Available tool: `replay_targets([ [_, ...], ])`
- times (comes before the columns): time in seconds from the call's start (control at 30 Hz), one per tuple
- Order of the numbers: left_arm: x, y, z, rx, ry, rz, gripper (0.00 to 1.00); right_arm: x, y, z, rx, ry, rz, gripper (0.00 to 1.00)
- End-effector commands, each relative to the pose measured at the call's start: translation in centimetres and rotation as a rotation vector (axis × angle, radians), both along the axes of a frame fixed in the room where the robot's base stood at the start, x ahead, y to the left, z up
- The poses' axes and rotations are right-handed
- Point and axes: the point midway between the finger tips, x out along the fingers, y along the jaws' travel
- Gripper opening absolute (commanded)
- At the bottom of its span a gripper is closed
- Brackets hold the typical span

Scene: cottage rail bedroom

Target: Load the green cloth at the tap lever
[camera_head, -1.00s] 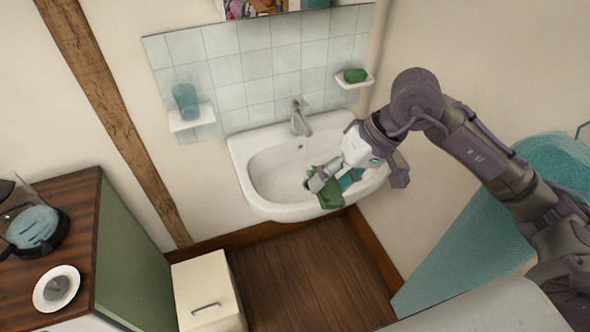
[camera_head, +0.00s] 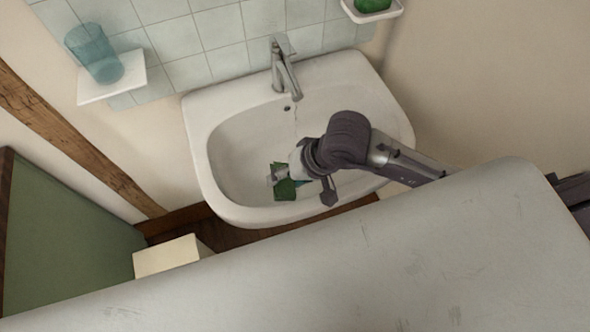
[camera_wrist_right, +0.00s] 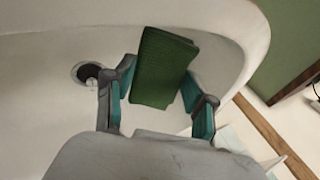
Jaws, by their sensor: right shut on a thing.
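The green cloth (camera_head: 285,189) is in my right gripper (camera_head: 278,180), over the front part of the white sink basin (camera_head: 236,150). In the right wrist view the cloth (camera_wrist_right: 163,68) is a folded green block between the teal pads of my right gripper (camera_wrist_right: 158,95), which is shut on it. The tap lever (camera_head: 283,44) tops the grey tap (camera_head: 285,72) at the back of the sink, and the gripper is apart from it, towards the front. A thin stream seems to fall below the spout. My left gripper is not in view.
A shelf (camera_head: 112,82) with a blue tumbler (camera_head: 95,55) is left of the tap. A soap dish (camera_head: 370,14) with green soap (camera_head: 373,4) is at the upper right. A cream box (camera_head: 168,257) stands low left. The drain (camera_wrist_right: 88,73) shows in the wrist view.

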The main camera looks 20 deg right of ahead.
Motion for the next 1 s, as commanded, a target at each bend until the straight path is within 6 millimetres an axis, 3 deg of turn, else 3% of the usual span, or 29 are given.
replay_targets([
  [0.27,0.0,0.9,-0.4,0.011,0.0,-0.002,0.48,0.3,0.0,-0.9,0.003,-0.002,-0.007,0.27],
  [1.0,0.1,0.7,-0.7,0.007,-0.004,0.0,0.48,6.3,-4.0,-2.4,0.004,-0.003,-0.007,0.27],
])
